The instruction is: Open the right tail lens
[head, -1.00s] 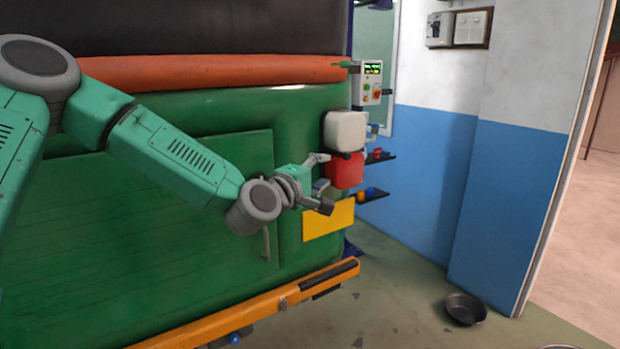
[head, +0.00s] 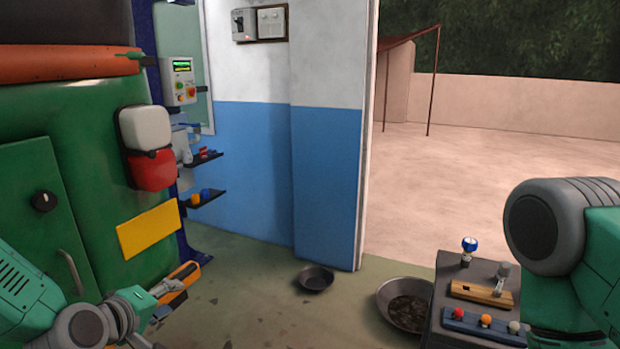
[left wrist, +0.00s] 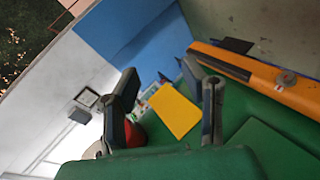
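The right tail lens, a white block (head: 146,127) above a red block (head: 152,169), sits on the green vehicle's rear corner in the head view. The red part (left wrist: 134,133) also shows in the left wrist view, partly behind one finger. My left gripper (head: 168,294) is low in the head view, below the lens and the yellow plate. In the left wrist view its two fingers (left wrist: 170,85) stand apart with nothing between them. My right arm shows at the right edge; its gripper is outside the picture.
A yellow plate (head: 148,228) is below the lens. Small shelves (head: 203,197) and a control box (head: 180,82) are beside the vehicle. A pan (head: 315,279) and a bowl (head: 406,303) are on the floor.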

